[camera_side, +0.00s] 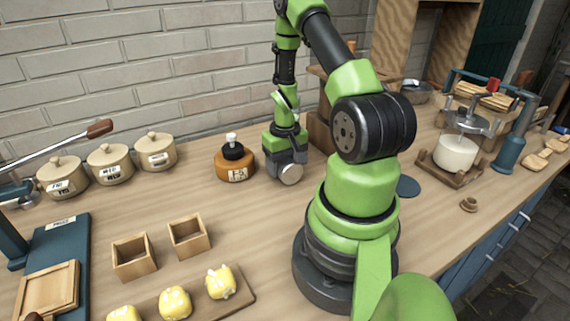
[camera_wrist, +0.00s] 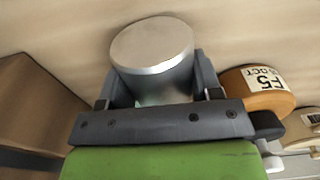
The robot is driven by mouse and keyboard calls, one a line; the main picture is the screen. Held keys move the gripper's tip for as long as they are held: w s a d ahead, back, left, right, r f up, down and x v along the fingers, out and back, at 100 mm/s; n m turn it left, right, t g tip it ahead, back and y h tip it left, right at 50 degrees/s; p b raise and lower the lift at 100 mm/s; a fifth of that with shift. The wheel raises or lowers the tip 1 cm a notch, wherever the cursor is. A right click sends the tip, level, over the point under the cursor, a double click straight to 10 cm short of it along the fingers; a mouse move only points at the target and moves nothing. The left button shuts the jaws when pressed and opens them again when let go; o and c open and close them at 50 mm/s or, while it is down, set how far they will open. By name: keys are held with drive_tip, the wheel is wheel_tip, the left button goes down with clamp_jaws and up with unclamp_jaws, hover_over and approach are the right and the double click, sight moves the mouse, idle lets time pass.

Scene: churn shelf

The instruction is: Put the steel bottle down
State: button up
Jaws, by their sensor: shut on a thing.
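The steel bottle (camera_wrist: 153,62) shows in the wrist view as a silver cylinder with its flat round end facing the camera. My gripper (camera_wrist: 158,90) is shut on it, with one dark finger on each side. In the side view my gripper (camera_side: 286,160) is low over the table, just right of the orange jar. A grey round face there appears to be the bottle's end, but most of the bottle is hidden. I cannot tell whether the bottle touches the table or how far it tilts.
The orange jar (camera_side: 235,163) with a black and white top stands close left of my gripper; it also shows in the wrist view (camera_wrist: 262,88). A wooden block (camera_side: 320,133) stands close on the right. Lidded pots (camera_side: 110,163) line the wall.

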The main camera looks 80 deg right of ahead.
drive_tip(key=o, duration=1.2)
drive_tip(key=shift+f, duration=0.15)
drive_tip(key=shift+c, duration=0.2)
wheel_tip(320, 180, up, 12)
drive_tip(key=shift+f, duration=0.1)
drive_tip(key=w+a+r+n+t, duration=0.3)
drive_tip(key=a+r+t, duration=0.2)
drive_tip(key=a+r, duration=1)
drive_tip(key=a, duration=0.3)
drive_tip(key=shift+r, duration=0.35)
drive_tip(key=shift+o, duration=0.5)
drive_tip(key=s+a+r+n+t+y, duration=0.2)
drive_tip(key=s+a, duration=0.3)
drive_tip(key=a, duration=0.2)
drive_tip(key=shift+s+r, duration=0.15)
drive_tip(key=shift+r, duration=0.2)
